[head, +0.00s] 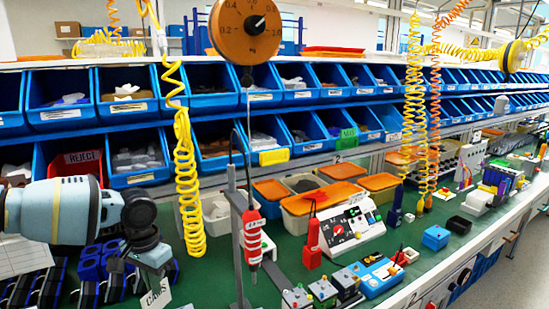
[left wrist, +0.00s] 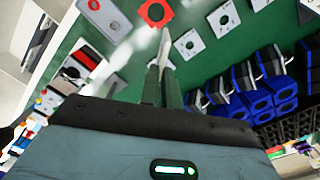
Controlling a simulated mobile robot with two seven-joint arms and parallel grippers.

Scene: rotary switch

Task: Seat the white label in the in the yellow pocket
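The white label (head: 156,297), with dark lettering that seems to read "CAMS", hangs below my left gripper (head: 150,256) at the lower left of the head view. In the left wrist view the fingers of my left gripper (left wrist: 162,75) are close together, with the thin pale label (left wrist: 164,46) seen nearly edge-on between and beyond their tips. The yellow pocket (head: 274,157) is on the front of a blue bin in the lower row, up and to the right of my gripper and well apart from it. My right gripper is not in view.
A yellow coiled hose (head: 188,185) hangs between my left gripper and the yellow pocket. A red tool (head: 252,238) hangs by a grey post. A green pocket (head: 348,137) and a red REJECT bin (head: 80,165) are in the same row. The green bench (head: 205,275) is partly clear.

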